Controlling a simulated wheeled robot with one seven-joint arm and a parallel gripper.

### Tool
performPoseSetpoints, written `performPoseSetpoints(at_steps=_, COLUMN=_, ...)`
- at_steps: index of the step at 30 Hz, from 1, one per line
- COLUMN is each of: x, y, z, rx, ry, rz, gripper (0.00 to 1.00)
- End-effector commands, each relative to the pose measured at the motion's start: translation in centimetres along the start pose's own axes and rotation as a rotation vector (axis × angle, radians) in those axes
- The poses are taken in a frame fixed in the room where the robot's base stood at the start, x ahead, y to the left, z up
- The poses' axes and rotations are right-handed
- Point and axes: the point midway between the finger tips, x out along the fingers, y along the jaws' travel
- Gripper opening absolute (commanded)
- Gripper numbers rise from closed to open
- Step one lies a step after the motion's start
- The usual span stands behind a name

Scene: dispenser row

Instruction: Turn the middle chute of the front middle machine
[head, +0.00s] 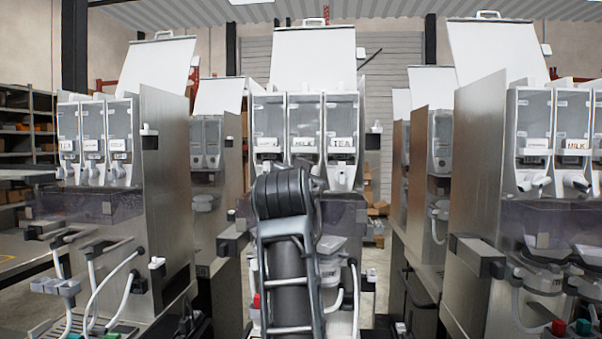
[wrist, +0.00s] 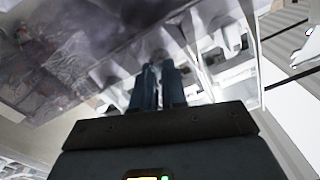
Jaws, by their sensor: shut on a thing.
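The front middle machine (head: 372,200) stands ahead in the head view, with three clear-fronted canisters side by side. Its middle canister (head: 304,115) bears a milk label, and the right one (head: 341,115) a tea label. The white right chute (head: 342,178) shows below its canister. My raised arm covers most of the middle chute and hides my gripper in the head view. In the wrist view my gripper (wrist: 158,72) has its two dark fingers close together, up among white chutes under the canisters. It is shut on the middle chute, which the fingers largely hide; its turn angle cannot be told.
Similar machines stand close on the left (head: 165,190) and right (head: 478,150), with gaps between. A smoky translucent panel (wrist: 85,65) lies beside my fingers in the wrist view. Cups, hoses and trays sit lower on the machines.

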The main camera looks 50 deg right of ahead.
Motion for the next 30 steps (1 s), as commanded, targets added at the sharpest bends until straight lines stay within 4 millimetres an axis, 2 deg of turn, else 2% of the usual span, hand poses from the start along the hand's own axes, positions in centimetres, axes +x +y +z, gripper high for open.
performPoseSetpoints(at_steps=12, x=0.05, y=0.14, z=0.08, rx=-0.271, ry=-0.005, rz=0.002, gripper=0.00)
performPoseSetpoints(at_steps=30, x=0.04, y=0.19, z=0.28, rx=-0.348, ry=-0.006, rz=0.002, gripper=0.00)
